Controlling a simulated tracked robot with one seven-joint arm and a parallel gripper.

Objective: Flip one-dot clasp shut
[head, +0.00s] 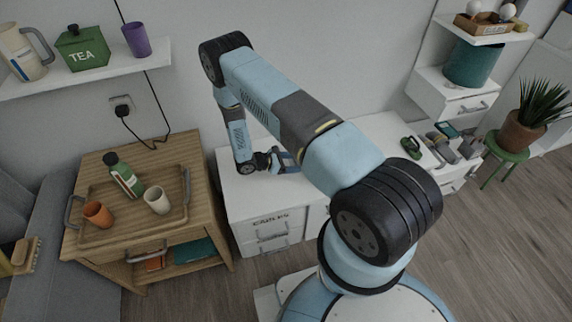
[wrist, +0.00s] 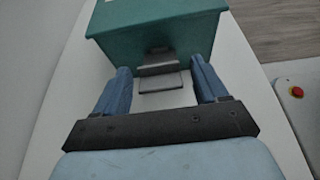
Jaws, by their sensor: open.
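A teal box (wrist: 155,28) stands on the white desk top, ahead of my gripper in the wrist view. A grey metal clasp (wrist: 158,70) is at the middle of its near face, with a plate standing out from the face towards me. No dot mark can be made out on it. My gripper (wrist: 160,68) is open, its two blue fingers on either side of the clasp and apart from it, with tips close to the box face. In the head view my gripper (head: 285,160) is low over the white desk, and the box is hidden behind my arm.
The white desk (head: 240,195) has drawers below. Small dark objects (head: 410,144) lie on its right part. A wooden cart (head: 100,245) with a tray, a bottle and two cups stands at the left. A shelf (head: 110,72) hangs above it.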

